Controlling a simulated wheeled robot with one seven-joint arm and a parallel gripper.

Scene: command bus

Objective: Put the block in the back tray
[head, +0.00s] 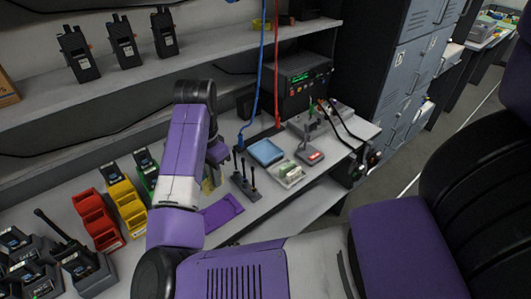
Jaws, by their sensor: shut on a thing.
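My gripper (213,172) is mostly hidden behind my own purple and white forearm. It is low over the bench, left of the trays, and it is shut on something. A small yellowish patch (208,186) shows just under it and seems to be the held block, but its shape is largely hidden. A blue shallow tray (265,152) lies further back to the right. A pale tray (289,183) with a green item in it lies in front of the blue one. A flat purple tray (220,212) lies on the bench near the gripper.
A dark stand with upright rods (243,185) is between my gripper and the pale tray. Red (98,222), yellow (128,208) and green bins stand left. Blue (259,80) and red (277,70) cables hang over the bench. Radios (78,55) stand on the shelf.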

